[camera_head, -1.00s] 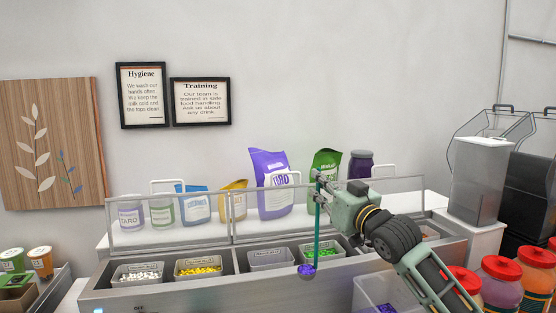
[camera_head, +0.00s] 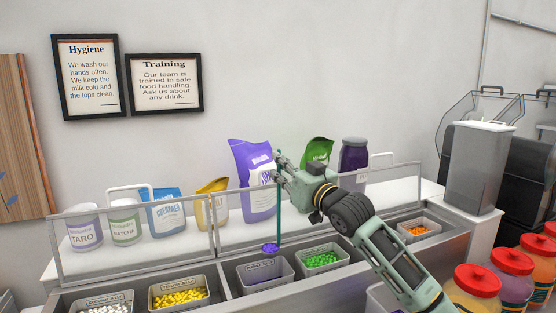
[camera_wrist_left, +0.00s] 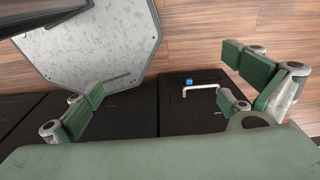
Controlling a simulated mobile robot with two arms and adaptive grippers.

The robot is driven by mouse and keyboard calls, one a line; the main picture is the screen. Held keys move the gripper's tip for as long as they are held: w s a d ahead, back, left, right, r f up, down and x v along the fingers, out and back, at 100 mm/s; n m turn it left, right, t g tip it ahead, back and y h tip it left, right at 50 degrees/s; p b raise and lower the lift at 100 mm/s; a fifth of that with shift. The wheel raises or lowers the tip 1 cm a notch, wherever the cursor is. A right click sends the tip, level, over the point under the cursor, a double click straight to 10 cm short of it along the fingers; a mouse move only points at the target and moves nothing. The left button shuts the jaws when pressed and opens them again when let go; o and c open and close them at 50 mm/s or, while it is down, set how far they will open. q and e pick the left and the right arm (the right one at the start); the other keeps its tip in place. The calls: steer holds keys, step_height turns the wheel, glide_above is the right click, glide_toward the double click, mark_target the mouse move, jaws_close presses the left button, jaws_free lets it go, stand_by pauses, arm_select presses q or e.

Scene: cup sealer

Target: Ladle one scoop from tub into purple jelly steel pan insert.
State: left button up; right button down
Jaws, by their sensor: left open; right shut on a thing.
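My right gripper (camera_head: 279,170) is shut on the green handle of a ladle (camera_head: 279,215), which hangs upright. The ladle's bowl holds purple jelly (camera_head: 270,247) and is over the back part of the pan insert labelled purple jelly (camera_head: 266,284). Little of that insert's inside shows. The tub (camera_head: 381,296) is at the bottom, mostly hidden by my right arm; its contents cannot be made out now. My left gripper (camera_wrist_left: 165,85) is open and empty in the left wrist view, above dark cabinet fronts and a wood floor.
Inserts with green (camera_head: 322,262), yellow (camera_head: 180,297) and white pieces (camera_head: 108,305) flank the purple one. A clear guard (camera_head: 130,240) runs behind them, with bags and jars beyond. Red-lidded jars (camera_head: 480,280) stand at right.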

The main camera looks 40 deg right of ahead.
arm_select(q)
steer(key=w+f+b, duration=0.2)
steer(key=w, duration=0.3)
arm_select(e)
steer(key=s+a+f+n+t+y+b, duration=0.35)
steer(key=s+a+n+b, duration=0.4)
steer(key=a, duration=0.35)
arm_select(q)
step_height(320, 180, down, 27)
steer(key=s+b, duration=0.2)
steer(key=b, duration=1.8)
steer(key=shift+s+d+f, duration=0.15)
steer(key=shift+s, duration=0.2)
arm_select(e)
steer(key=s+a+f+n+g+y, duration=0.2)
steer(key=s+a+f+n+y, duration=0.1)
steer(key=a+f+n+y, duration=0.3)
steer(key=s+a+f+n+g+y, duration=0.2)
steer(key=s+a+f+n+y, duration=0.2)
steer(key=f+n, duration=0.5)
steer(key=shift+a+f+n+y, duration=0.35)
steer(key=shift+a+n+y, duration=0.5)
steer(key=shift+n+y, duration=0.3)
steer(key=shift+t, duration=0.25)
